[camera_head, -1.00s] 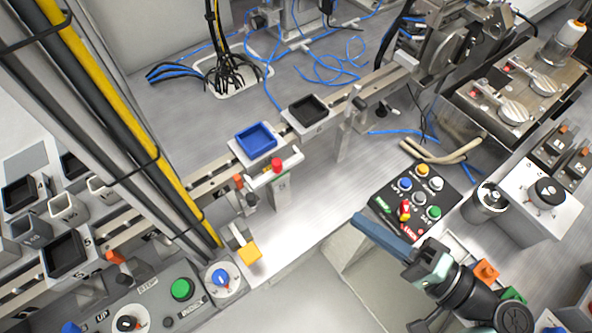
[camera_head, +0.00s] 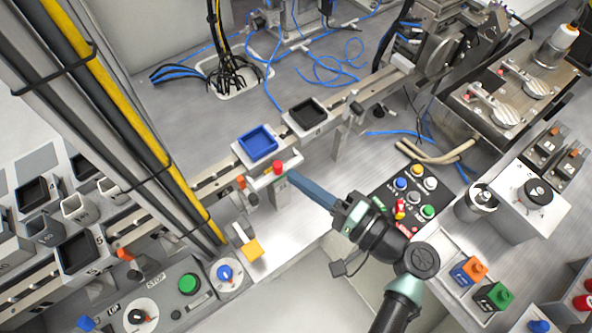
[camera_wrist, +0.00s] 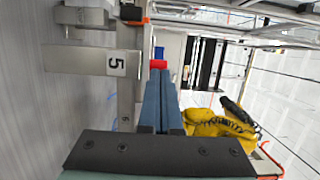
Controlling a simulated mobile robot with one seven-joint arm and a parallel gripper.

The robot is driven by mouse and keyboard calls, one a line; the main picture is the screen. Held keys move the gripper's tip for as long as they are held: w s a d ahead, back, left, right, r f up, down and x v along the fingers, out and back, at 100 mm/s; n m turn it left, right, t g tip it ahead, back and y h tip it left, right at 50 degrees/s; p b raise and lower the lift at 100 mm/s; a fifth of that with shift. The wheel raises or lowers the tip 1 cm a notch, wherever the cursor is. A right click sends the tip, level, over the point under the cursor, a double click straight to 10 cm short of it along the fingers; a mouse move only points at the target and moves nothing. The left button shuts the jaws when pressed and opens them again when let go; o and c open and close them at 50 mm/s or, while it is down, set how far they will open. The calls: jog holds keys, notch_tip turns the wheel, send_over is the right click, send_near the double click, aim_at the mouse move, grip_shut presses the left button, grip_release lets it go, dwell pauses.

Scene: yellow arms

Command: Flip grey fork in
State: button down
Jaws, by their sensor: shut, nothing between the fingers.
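A light grey fork-like bracket (camera_head: 262,183) with a red knob (camera_head: 278,167) stands at the front of the rail, beside the blue tray. I cannot tell for certain that it is the grey fork. The red knob (camera_wrist: 158,64) also shows in the wrist view, just beyond my fingertips. My gripper (camera_head: 291,177) has long blue fingers, shut together and empty. Their tips are close to the right side of the knob and its post; contact cannot be told. A plate marked 5 (camera_wrist: 90,62) is left of the fingers in the wrist view.
A blue tray (camera_head: 258,142) and a black tray (camera_head: 307,112) sit on the rail behind. A button panel (camera_head: 410,197) lies just right of my gripper. An orange-yellow block (camera_head: 252,249) is at the table's front edge.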

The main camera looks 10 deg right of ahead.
aim_at(282, 165)
jog(key=shift+w+a, duration=0.45)
jog(key=shift+w+a, duration=0.1)
jog(key=shift+w, duration=0.1)
jog(key=shift+w+a+b, duration=0.25)
jog(key=shift+w+a, duration=0.05)
jog(key=shift+w, duration=0.2)
jog(key=shift+w+a+b, duration=0.2)
jog(key=shift+w+a, duration=0.1)
jog(key=shift+w, duration=0.2)
jog(key=shift+r, duration=0.1)
